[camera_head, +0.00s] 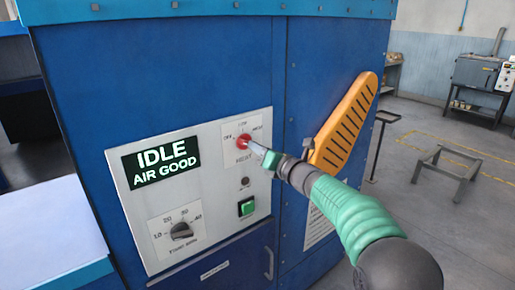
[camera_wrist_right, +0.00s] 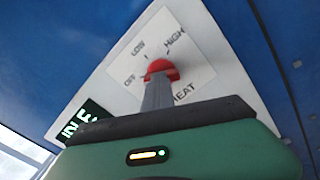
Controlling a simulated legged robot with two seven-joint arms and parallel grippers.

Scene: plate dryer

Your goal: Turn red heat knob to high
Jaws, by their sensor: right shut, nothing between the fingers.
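The red heat knob (camera_head: 242,142) sits on the white control panel at its upper right, with OFF, LOW and HIGH printed around it and HEAT below. It also shows in the right wrist view (camera_wrist_right: 162,68), its lower part hidden behind my fingers. I cannot clearly tell which mark it points to. My right gripper (camera_head: 256,149) is shut and empty, its fingertips at the knob. In the wrist view the closed fingers (camera_wrist_right: 157,94) overlap the knob's lower edge; whether they touch it I cannot tell. My left gripper is not in view.
The panel (camera_head: 215,180) also has an IDLE / AIR GOOD display (camera_head: 160,161), a black timer dial (camera_head: 181,231) and a green button (camera_head: 246,207). A slotted orange guard (camera_head: 345,120) projects right of the panel. A pale tabletop (camera_head: 45,235) lies at left.

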